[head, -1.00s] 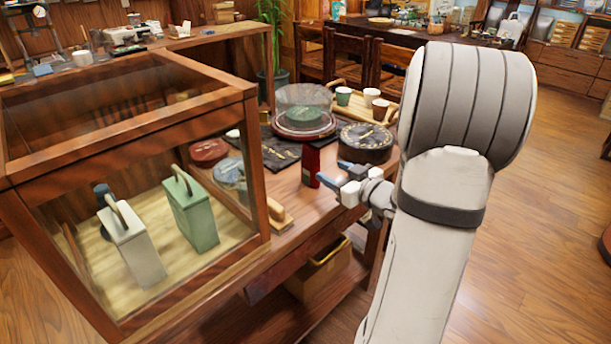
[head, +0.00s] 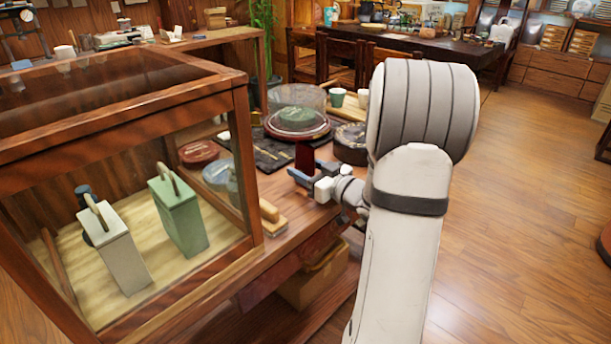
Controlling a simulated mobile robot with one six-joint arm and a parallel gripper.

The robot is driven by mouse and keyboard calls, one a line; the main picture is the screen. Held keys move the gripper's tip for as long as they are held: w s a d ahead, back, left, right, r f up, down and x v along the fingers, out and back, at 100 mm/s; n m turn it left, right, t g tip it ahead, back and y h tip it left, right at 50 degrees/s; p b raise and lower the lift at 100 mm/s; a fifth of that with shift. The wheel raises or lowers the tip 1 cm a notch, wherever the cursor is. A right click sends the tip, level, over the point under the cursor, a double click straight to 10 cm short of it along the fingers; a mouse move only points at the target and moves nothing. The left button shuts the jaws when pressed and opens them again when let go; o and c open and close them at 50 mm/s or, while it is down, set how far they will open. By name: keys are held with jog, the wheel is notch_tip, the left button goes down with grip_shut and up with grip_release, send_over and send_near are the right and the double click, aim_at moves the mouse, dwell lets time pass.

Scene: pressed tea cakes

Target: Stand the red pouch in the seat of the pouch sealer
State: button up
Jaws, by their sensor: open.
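The red pouch (head: 304,155) stands upright on the wooden table in the head view, near its right edge. My gripper (head: 301,177) is open, its blue-grey fingers in front of the pouch and hiding its lower part. I cannot tell whether the pouch is between the fingers or touches them. A pale device (head: 122,38) stands on the back bench at the upper left; I cannot tell whether it is the pouch sealer. No pouch seat can be made out.
A glass case (head: 238,128) with a white and a green canister fills the left. A brush-like wooden object (head: 268,218) lies at the table front. A glass-domed tea cake (head: 298,108) and a dark round cake (head: 350,140) stand behind the pouch. Open floor lies right.

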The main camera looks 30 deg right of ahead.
jog(key=shift+c, duration=0.5)
jog(key=shift+r, duration=0.1)
jog(key=c, duration=1)
